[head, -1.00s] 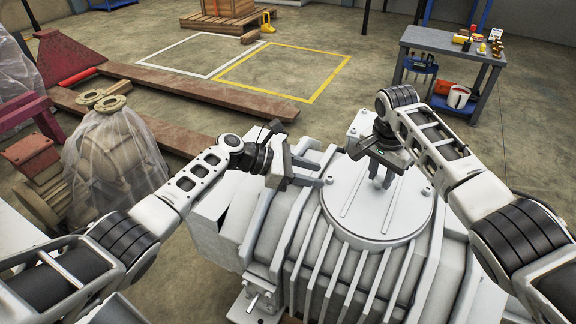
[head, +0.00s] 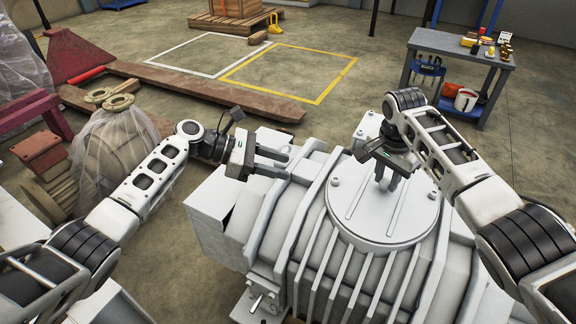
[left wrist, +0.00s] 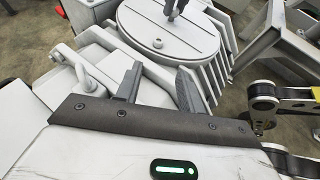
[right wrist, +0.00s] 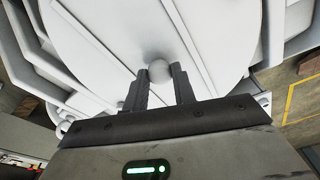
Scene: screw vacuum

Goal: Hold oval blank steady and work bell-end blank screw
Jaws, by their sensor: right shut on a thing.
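The white ribbed housing (head: 270,215) carries a large pale round lid (head: 400,225), seemingly the oval blank, with raised bars and small screws. My right gripper (head: 387,186) points down at the lid's middle. In the right wrist view its fingers (right wrist: 160,82) are shut on a small rounded white knob (right wrist: 159,71) on the lid. My left gripper (head: 286,163) is open and empty above the housing's left end. The left wrist view shows a gap between its fingers (left wrist: 159,75) and the lid beyond. I cannot tell which part is the bell-end blank screw.
A bolt with a bracket (head: 262,303) sticks out at the housing's lower left. A plastic-wrapped part (head: 105,150) stands to the left. A steel beam (head: 210,95) lies behind on the floor. A workbench (head: 455,50) with tools stands at the back right.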

